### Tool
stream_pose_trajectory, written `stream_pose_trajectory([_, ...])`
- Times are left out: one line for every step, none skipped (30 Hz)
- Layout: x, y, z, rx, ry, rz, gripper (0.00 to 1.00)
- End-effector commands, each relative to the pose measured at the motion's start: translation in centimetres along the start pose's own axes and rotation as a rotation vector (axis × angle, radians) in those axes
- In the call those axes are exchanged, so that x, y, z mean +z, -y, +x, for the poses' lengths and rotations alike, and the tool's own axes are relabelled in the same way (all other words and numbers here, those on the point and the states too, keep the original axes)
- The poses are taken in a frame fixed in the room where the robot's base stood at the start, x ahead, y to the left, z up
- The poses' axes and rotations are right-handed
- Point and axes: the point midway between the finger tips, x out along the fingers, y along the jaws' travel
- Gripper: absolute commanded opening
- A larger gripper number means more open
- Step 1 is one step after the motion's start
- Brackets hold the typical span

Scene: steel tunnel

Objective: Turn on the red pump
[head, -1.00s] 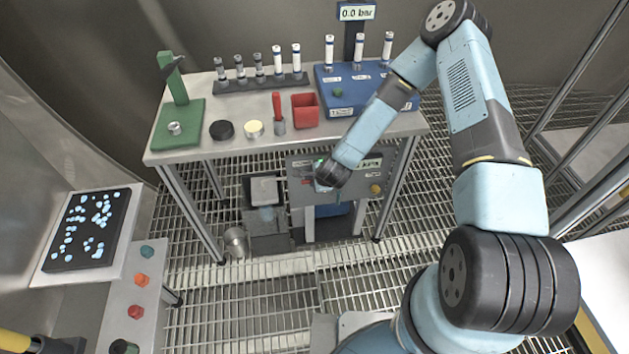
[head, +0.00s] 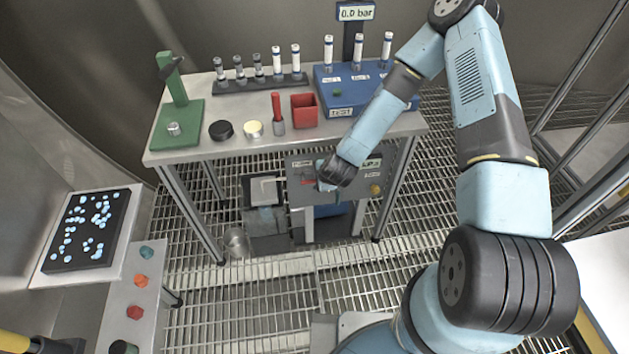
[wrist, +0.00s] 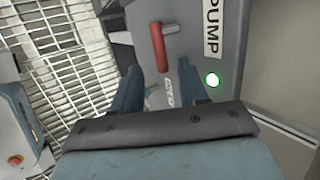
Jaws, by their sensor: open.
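The pump panel (head: 300,165) is a grey box under the workbench. In the wrist view, its red lever (wrist: 158,45) hangs from a grey pivot, beside a white PUMP label (wrist: 212,30). My gripper (wrist: 159,68) is open, with one blue finger on each side of the lever's lower end in the picture. I cannot tell whether a finger touches it. In the head view my gripper (head: 328,186) is at the panel's front, and my wrist hides part of the panel.
The workbench (head: 190,150) stands above the panel, with its legs on both sides. A yellow knob (head: 376,190) is on the panel's right. A metal can (head: 236,242) stands on the grating floor at left. The grating in front is clear.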

Motion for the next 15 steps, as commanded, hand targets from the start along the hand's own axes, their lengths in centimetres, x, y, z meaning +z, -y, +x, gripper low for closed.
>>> stream_pose_trajectory([0.0, 0.1, -1.1, -0.001, -0.001, -0.001, 0.43])
stream_pose_trajectory([-0.1, 0.0, -1.6, 0.000, -0.001, -0.001, 0.43])
stream_pose_trajectory([-0.1, 0.1, -2.3, -0.002, -0.002, 0.000, 0.43])
stream_pose_trajectory([-0.1, 0.0, -2.9, -0.001, -0.002, 0.000, 0.43])
stream_pose_trajectory([-0.1, 0.0, -3.4, -0.001, -0.002, -0.001, 0.43])
stream_pose_trajectory([-0.1, 0.0, -4.1, -0.001, -0.002, -0.001, 0.43])
stream_pose_trajectory([-0.1, 0.0, -4.6, -0.001, -0.002, -0.001, 0.43])
stream_pose_trajectory([-0.1, 0.1, -5.1, -0.002, -0.002, -0.001, 0.43])
stream_pose_trajectory([-0.1, 0.1, -5.7, -0.002, -0.002, -0.001, 0.43])
stream_pose_trajectory([-0.1, 0.0, -6.2, -0.001, -0.001, -0.001, 0.43])
stream_pose_trajectory([-0.1, 0.0, -6.6, -0.001, -0.001, -0.001, 0.43])
stream_pose_trajectory([-0.1, 0.0, -7.1, -0.001, -0.001, -0.001, 0.43])
stream_pose_trajectory([0.0, 0.0, -7.5, -0.001, -0.001, -0.001, 0.43])
stream_pose_trajectory([0.0, 0.0, -7.8, 0.000, -0.001, -0.001, 0.43])
stream_pose_trajectory([-0.1, 0.0, -8.1, -0.001, -0.001, -0.001, 0.43])
